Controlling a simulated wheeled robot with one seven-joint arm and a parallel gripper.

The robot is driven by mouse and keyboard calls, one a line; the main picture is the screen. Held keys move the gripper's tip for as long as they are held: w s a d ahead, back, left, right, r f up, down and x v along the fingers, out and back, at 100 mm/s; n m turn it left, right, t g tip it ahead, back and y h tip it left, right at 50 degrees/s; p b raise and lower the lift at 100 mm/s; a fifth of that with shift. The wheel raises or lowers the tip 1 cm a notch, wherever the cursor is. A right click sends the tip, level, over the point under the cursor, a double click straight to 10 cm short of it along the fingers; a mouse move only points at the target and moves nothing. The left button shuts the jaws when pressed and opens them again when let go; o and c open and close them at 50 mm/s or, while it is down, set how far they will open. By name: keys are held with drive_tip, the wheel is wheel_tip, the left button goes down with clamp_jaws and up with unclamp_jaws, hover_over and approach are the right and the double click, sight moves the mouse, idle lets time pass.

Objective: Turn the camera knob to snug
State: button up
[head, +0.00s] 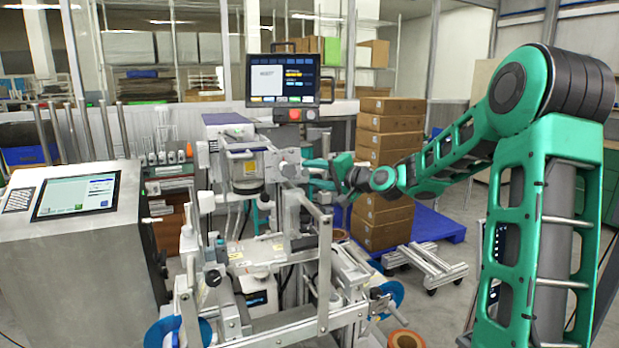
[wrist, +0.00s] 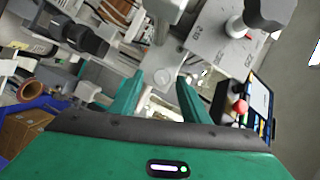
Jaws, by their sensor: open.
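My gripper (head: 318,173) is at the right side of the grey machine (head: 243,160) in the head view, with its teal fingers pointing left toward it. In the wrist view my gripper (wrist: 160,92) has its two fingers apart, with nothing held between them. A light grey part with a round end (wrist: 162,77) shows beyond and between the fingertips. A dark ribbed knob (wrist: 82,38) is at the upper left of the wrist view, clear of the fingers. Another dark knob (wrist: 268,12) is at the upper right. I cannot tell which one is the camera knob.
A monitor (head: 290,78) with a red button stands above the machine; it also shows at the right of the wrist view (wrist: 258,105). A metal cabinet with a screen (head: 76,195) is at the left. Stacked cardboard boxes (head: 388,135) stand behind my arm on a blue pallet (head: 440,226).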

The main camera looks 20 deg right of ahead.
drive_tip(key=v, duration=0.9)
drive_tip(key=shift+d, duration=0.2)
drive_tip(key=shift+s, duration=0.15)
drive_tip(key=s+a+f+n+g+h, duration=0.25)
drive_tip(key=s+f+g, duration=0.35)
drive_tip(key=s+f, duration=0.45)
drive_tip(key=s+d+f+g+h, duration=0.1)
drive_tip(key=s+f+g, duration=0.1)
drive_tip(key=s, duration=0.9)
drive_tip(key=s+d+f+g+h, duration=0.1)
drive_tip(key=s+g, duration=0.3)
drive_tip(key=s, duration=0.6)
drive_tip(key=s+d+f+n+g+h, duration=0.1)
drive_tip(key=s+f+g, duration=0.2)
drive_tip(key=s, duration=0.8)
drive_tip(key=shift+s+d+f+g, duration=0.3)
drive_tip(key=shift+s+f, duration=0.05)
drive_tip(key=shift+f, duration=0.1)
